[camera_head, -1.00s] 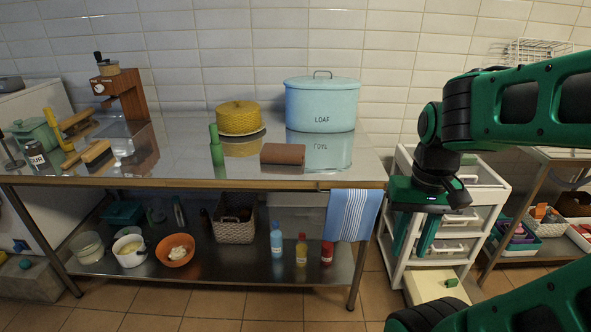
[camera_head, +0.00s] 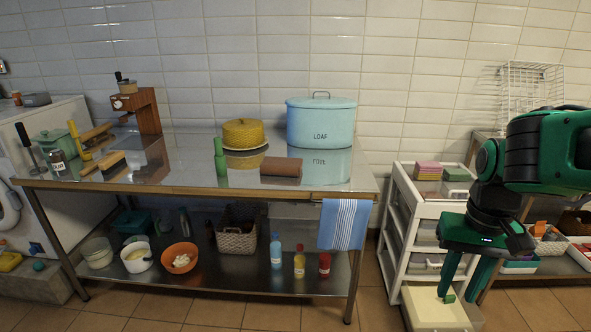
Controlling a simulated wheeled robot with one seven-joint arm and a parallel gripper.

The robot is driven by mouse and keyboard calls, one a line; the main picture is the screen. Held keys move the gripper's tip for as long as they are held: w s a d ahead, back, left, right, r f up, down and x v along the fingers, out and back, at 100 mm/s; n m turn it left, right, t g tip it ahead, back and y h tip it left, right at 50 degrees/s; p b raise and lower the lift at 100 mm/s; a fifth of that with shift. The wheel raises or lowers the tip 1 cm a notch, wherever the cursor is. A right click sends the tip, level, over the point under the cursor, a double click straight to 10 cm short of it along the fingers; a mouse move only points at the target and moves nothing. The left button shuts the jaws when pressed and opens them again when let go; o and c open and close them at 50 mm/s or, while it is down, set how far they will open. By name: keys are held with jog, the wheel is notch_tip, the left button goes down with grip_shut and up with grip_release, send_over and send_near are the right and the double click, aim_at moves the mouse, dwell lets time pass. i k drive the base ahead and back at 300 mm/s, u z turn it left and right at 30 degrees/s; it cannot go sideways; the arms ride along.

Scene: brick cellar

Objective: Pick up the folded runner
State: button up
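A brown folded bundle (camera_head: 281,167) lies near the front edge of the steel table (camera_head: 200,178), right of the green bottle; it looks like the folded runner, though its cloth is hard to make out. A blue-and-white striped cloth (camera_head: 344,224) hangs over the table's front edge. Folded pieces, one pink and yellow (camera_head: 428,171) and one green (camera_head: 456,174), lie on the white drawer trolley's top. My gripper (camera_head: 463,290) points down in front of the trolley, right of the table. Its two fingers are apart with nothing seen between them.
The trolley (camera_head: 403,225) has an open lower drawer (camera_head: 432,306) below my gripper. Bowls and bottles fill the lower shelf.

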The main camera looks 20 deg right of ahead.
aim_at(282, 167)
jog(key=z, duration=0.05)
jog(key=i, duration=1)
jog(key=u, duration=0.05)
